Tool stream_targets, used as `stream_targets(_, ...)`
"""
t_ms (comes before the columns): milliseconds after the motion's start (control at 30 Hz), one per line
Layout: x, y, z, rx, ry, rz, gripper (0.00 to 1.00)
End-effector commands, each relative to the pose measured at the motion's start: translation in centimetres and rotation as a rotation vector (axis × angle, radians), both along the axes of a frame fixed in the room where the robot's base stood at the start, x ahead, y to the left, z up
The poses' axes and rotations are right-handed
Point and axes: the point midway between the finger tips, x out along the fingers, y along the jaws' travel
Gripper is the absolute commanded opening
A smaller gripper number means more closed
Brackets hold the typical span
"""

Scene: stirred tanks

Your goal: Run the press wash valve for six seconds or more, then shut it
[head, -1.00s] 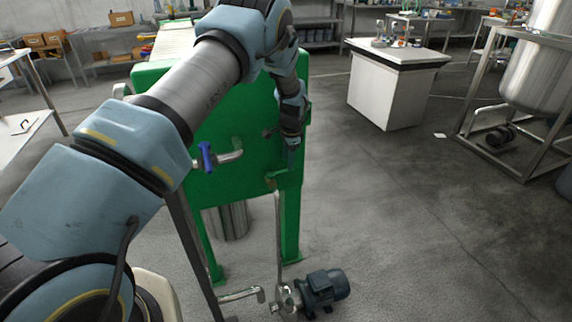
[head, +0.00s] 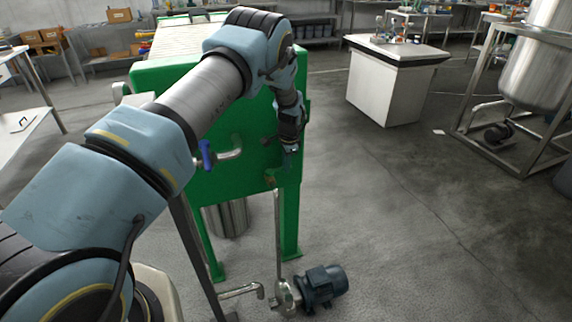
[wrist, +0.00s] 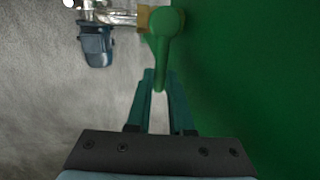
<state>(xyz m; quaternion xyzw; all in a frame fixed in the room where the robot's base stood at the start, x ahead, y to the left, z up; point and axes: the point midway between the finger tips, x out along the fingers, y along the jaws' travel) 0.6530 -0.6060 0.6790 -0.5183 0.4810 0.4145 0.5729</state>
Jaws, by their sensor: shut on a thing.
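A green lever handle (wrist: 166,45) with a round hub shows in the wrist view, against the green panel. A brass valve body (wrist: 147,18) sits beside the hub. My gripper (wrist: 160,82) has its teal fingers on either side of the lever's lower end and is shut on it. In the head view my gripper (head: 291,149) is at the right part of the green press (head: 240,180), above the small brass fitting (head: 269,180) on the pipe. The lever is too small to make out there.
A blue-handled valve (head: 206,155) sticks out of the press to the left. A pump (head: 323,287) stands on the floor below, joined to a vertical pipe. It also shows in the wrist view (wrist: 97,45).

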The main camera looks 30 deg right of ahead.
Motion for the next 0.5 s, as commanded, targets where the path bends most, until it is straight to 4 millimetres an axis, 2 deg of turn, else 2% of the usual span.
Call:
stream_targets(100,0.0,0.0,0.01,0.0,0.0,0.0,0.0)
stream_targets(500,-0.01,-0.01,0.02,0.0,0.0,0.0,0.0)
